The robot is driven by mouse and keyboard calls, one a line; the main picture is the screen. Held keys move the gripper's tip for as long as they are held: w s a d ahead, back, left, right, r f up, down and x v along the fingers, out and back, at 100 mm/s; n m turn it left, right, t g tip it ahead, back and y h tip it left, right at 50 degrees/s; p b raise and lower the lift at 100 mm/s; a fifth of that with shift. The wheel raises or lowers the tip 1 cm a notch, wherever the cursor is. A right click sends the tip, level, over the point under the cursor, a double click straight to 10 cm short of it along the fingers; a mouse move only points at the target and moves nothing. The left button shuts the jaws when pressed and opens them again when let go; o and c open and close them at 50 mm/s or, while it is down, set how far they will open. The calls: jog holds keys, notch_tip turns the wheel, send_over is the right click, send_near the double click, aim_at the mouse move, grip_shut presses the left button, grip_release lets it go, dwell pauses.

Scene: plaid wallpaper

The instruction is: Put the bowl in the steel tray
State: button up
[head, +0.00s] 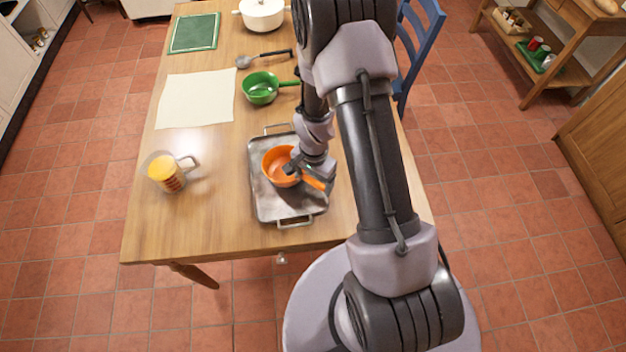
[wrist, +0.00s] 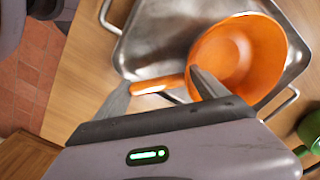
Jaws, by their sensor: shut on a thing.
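The orange bowl (head: 279,166), which has a side handle, is upright within the outline of the steel tray (head: 268,207). It also shows in the wrist view (wrist: 245,55), over the tray's metal floor (wrist: 160,45). My gripper (head: 297,172) is at the handle side of the bowl and shut on it. In the wrist view my gripper (wrist: 160,80) has one finger against the bowl near the handle joint and the other by the handle's end. Whether the bowl's base touches the tray floor cannot be told.
A green saucepan (head: 261,88), a ladle (head: 262,58), a pale cloth (head: 196,99), a green board (head: 195,33) and a white pot (head: 262,14) lie farther back. The table's front left is clear.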

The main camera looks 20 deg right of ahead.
jog(key=o, duration=1.9)
jog(key=shift+f, duration=0.15)
notch_tip(320, 180, up, 22)
jog(key=a+r+n+t+p, duration=0.1)
jog(key=a+n+p, duration=0.1)
jog(key=p, duration=0.2)
jog(key=s+a+r+n+t+y, duration=0.1)
jog(key=s+a+r+n+t, duration=0.1)
jog(key=s+a+r, duration=0.2)
jog(key=s+a+r+n+t+y, duration=0.1)
jog(key=s+a+r+n+t, duration=0.1)
jog(key=s+r, duration=0.9)
notch_tip(320, 180, up, 4)
jog(key=shift+a+f+n+t, duration=0.3)
jog(key=shift+a+n, duration=0.4)
jog(key=shift+a, duration=0.25)
